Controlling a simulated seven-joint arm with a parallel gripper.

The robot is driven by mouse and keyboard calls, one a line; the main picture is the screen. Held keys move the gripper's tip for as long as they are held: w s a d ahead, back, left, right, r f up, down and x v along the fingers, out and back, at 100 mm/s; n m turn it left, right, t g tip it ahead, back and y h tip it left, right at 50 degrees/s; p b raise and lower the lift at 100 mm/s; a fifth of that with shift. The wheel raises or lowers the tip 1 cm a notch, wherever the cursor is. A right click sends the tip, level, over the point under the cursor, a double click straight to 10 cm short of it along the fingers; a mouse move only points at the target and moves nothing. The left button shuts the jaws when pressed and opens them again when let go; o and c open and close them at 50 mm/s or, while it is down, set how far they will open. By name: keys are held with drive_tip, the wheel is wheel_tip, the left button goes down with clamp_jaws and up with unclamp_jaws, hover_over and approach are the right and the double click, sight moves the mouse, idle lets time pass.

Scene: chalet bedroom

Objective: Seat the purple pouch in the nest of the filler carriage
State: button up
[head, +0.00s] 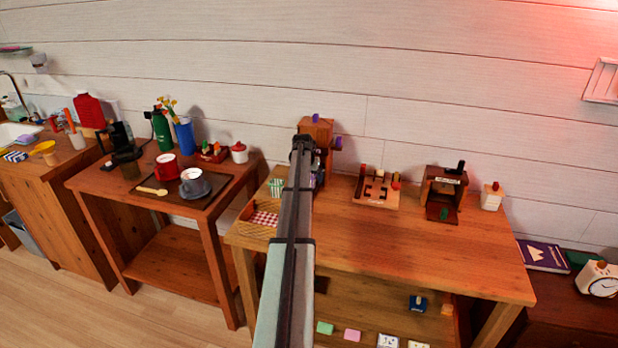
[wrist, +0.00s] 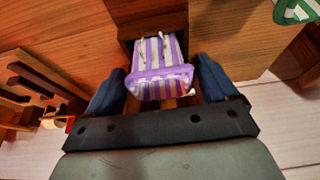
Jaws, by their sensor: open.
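The purple-and-white striped pouch (wrist: 160,82) is between the two dark blue fingers of my gripper (wrist: 160,72) in the wrist view. The fingers are open, one on each side, with narrow gaps visible beside the pouch. A dark recess framed by wood shows around its far end; I cannot tell whether the pouch is seated in it. In the head view a wooden device with purple knobs (head: 316,126), apparently the filler, stands at the back of the middle table. My arm covers much of it, and the pouch and carriage nest cannot be made out there.
A green-and-white striped item (head: 276,188) stands near a checked-cloth basket (head: 257,222), left of my arm. A wooden tray with pegs (head: 377,190) and a small wooden cabinet (head: 443,192) stand to the right. The table's front right is clear.

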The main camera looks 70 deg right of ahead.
drive_tip(key=shift+r, duration=0.1)
drive_tip(key=v, duration=1.2)
drive_tip(key=shift+r, duration=0.1)
